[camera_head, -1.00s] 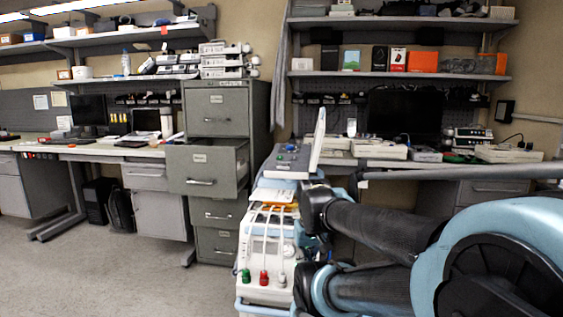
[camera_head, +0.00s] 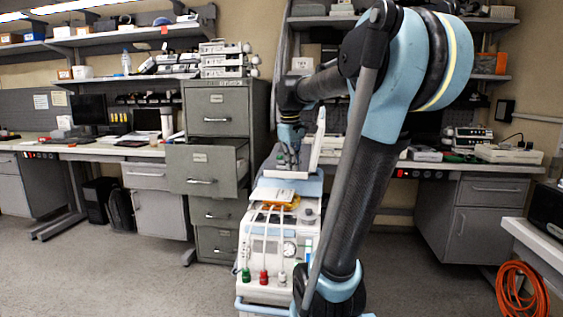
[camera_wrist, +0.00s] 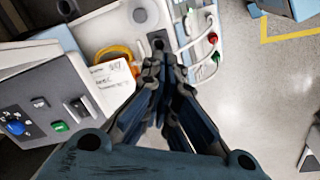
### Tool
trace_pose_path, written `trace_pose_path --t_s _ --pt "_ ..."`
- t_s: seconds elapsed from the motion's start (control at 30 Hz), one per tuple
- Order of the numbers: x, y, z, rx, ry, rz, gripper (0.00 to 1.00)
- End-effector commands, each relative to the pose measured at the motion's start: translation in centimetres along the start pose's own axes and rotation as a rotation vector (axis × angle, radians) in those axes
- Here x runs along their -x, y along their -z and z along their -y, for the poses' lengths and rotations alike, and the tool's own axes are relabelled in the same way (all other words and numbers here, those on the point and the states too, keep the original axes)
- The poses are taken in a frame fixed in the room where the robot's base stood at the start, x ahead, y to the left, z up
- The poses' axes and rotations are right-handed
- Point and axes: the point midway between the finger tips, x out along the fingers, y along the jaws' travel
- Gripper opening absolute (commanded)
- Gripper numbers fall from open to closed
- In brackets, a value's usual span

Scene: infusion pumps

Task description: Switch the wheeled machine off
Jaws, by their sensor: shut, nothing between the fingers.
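The wheeled machine (camera_head: 262,266) is a white and pale blue cart in front of the filing cabinet. Its upright screen is edge-on in the head view, partly behind my arm. In the wrist view its grey control panel (camera_wrist: 45,88) lies at the left, with a blue knob (camera_wrist: 15,128), a green button (camera_wrist: 60,127), and a dark switch (camera_wrist: 78,110) near the panel's right edge. My gripper (camera_head: 291,163) is above the machine's top, pointing down. In the wrist view my gripper (camera_wrist: 166,66) is shut and empty, right of the panel; contact with the machine cannot be told.
A grey filing cabinet (camera_head: 217,118) with an open drawer stands behind the machine. An orange cable coil (camera_head: 521,292) hangs at the right. In the wrist view a written card (camera_wrist: 113,80) and colored connectors (camera_wrist: 213,38) are on the machine.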

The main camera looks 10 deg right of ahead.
Motion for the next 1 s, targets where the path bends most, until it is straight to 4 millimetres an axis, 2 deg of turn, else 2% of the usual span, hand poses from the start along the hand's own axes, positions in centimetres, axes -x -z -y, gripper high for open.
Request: trace_pose_path --t_s 0.03,0.2,0.5,0.7,1.0 --pt "0.9 1.6 -1.3 0.04 -0.003 0.005 0.0" --pt "3.4 6.4 -5.0 0.19 -0.014 0.025 0.0" --pt "6.1 14.2 -10.5 0.431 -0.026 0.059 0.0" --pt "6.7 16.9 -12.2 0.519 -0.029 0.073 0.0" --pt "6.8 17.4 -12.6 0.539 -0.03 0.076 0.0"
